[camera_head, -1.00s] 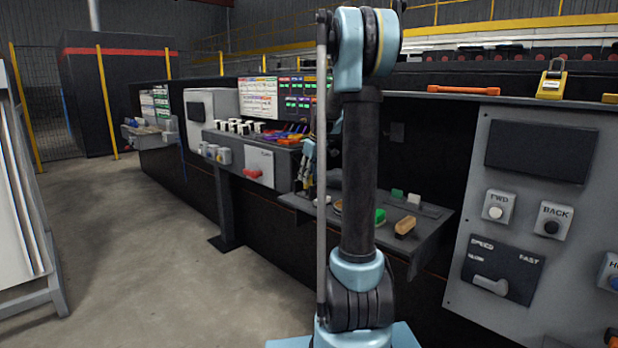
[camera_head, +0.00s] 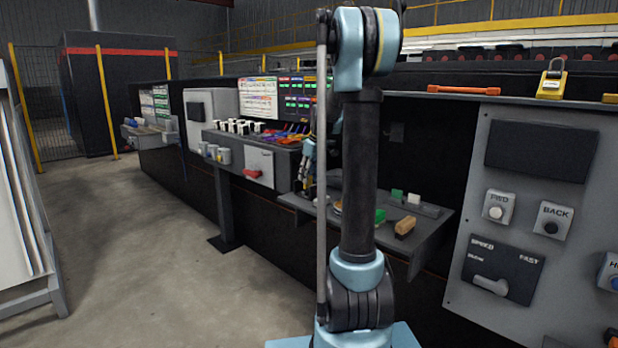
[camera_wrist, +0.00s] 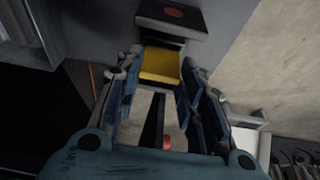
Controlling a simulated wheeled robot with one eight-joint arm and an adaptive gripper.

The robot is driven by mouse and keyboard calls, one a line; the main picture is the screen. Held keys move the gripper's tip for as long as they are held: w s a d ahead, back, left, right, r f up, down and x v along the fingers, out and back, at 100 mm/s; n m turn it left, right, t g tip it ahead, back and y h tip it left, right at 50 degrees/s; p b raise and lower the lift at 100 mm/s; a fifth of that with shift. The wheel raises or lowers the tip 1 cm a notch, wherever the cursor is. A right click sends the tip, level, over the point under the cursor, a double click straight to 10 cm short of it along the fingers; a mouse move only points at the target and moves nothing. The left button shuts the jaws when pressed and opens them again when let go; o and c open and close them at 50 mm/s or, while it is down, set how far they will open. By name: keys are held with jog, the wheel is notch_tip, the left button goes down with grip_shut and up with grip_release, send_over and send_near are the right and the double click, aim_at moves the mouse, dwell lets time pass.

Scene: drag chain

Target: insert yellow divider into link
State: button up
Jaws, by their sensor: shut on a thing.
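The yellow divider (camera_wrist: 160,65) shows in the wrist view as a flat yellow piece between the fingertips of my gripper (camera_wrist: 160,78). My gripper is shut on it. Just beyond its far edge is a dark block with a red spot (camera_wrist: 168,17), which may be the link. I cannot tell whether the divider touches it. In the head view my gripper (camera_head: 306,175) is low over the left end of the small grey shelf (camera_head: 350,222), partly hidden by my arm. The divider is too small to make out there.
On the shelf are a green block (camera_head: 380,216), a tan brush-like piece (camera_head: 405,226) and small green and white pieces. A control panel (camera_head: 540,210) stands at the right. A red handle (camera_head: 252,174) is left of my gripper. The floor at left is clear.

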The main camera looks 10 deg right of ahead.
jog(key=shift+f, duration=1.25)
jog(key=o, duration=0.9)
jog(key=shift+c, duration=0.2)
jog(key=shift+r, duration=0.15)
jog(key=v, duration=1.1)
jog(key=shift+r, duration=0.3)
jog(key=shift+d, duration=0.1)
